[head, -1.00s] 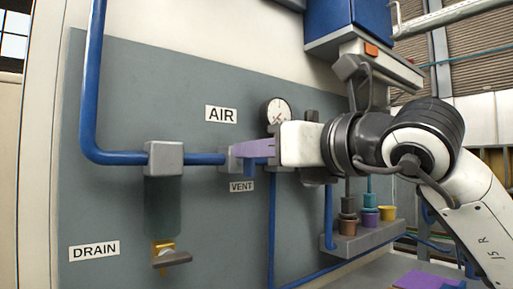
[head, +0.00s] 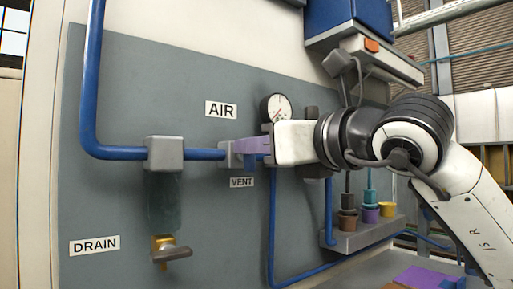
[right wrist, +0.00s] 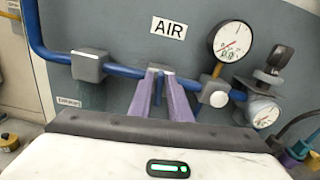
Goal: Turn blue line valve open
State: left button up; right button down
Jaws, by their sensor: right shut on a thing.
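The blue line (head: 118,153) comes down the left of the grey panel and runs right, under the AIR sign (head: 221,110). A grey valve body (head: 227,155) sits on it above the VENT label; it also shows between the fingertips in the right wrist view (right wrist: 156,74). My right gripper (head: 246,147) has its purple fingers at the front of this valve, reaching in from the right. In the right wrist view the fingers (right wrist: 160,98) straddle the valve's front. They are shut on the valve handle, which the fingers mostly hide. My left gripper is not in view.
A grey block (head: 165,153) on the line carries a clear bowl with a brass drain fitting (head: 166,250). A gauge (head: 276,108) stands behind my right gripper. A shelf (head: 355,238) with coloured fittings is at lower right.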

pick_arm(q)
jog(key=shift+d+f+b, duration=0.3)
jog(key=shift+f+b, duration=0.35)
jog(key=shift+b, duration=1.15)
pick_arm(e)
jog(key=shift+s+a+f+n, duration=0.15)
jog(key=shift+a+f+n, duration=0.1)
jog(key=shift+n, duration=2.6)
jog(key=shift+s+a+f+n, duration=0.1)
jog(key=shift+f+n, duration=0.1)
jog(key=shift+n, duration=2.6)
jog(key=shift+s+a+f+n, duration=0.15)
jog(key=shift+a+f+n, duration=0.1)
jog(key=shift+n, duration=2.6)
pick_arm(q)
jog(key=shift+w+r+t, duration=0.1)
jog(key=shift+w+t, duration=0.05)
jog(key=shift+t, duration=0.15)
pick_arm(e)
jog(key=c, duration=1.9)
grip_release()
jog(key=shift+o, duration=0.2)
